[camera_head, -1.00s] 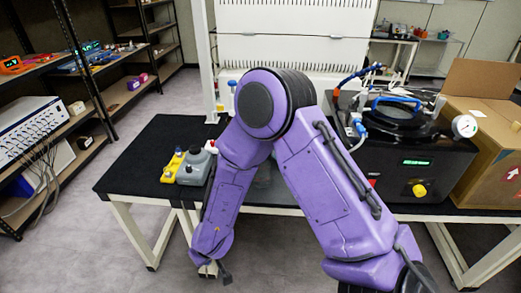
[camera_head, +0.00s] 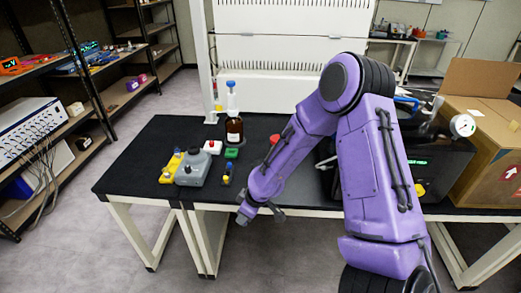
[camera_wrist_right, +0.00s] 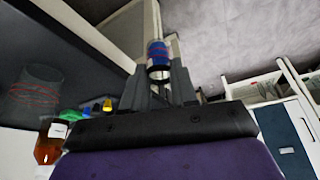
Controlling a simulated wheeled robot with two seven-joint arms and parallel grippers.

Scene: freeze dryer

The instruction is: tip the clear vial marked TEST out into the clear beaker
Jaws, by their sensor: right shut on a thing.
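My right gripper (camera_wrist_right: 159,72) is shut on a small vial (camera_wrist_right: 158,56) in the right wrist view. The vial has a blue part with reddish lines and a paler clear end; no TEST marking is legible. The clear beaker (camera_wrist_right: 38,92), with red markings, is at the left of that view, apart from the vial. In the head view the beaker is not visible, and my purple right arm covers part of the bench. The end of that arm is low at the bench's front edge, where the vial cannot be made out. My left gripper is not in view.
The black bench (camera_head: 140,160) is bare at its left end. A brown bottle (camera_head: 234,130), a grey device (camera_head: 193,168), a yellow device (camera_head: 170,168) and small coloured items stand left of my arm. A black machine (camera_head: 435,165) and a cardboard box (camera_head: 483,130) are at right.

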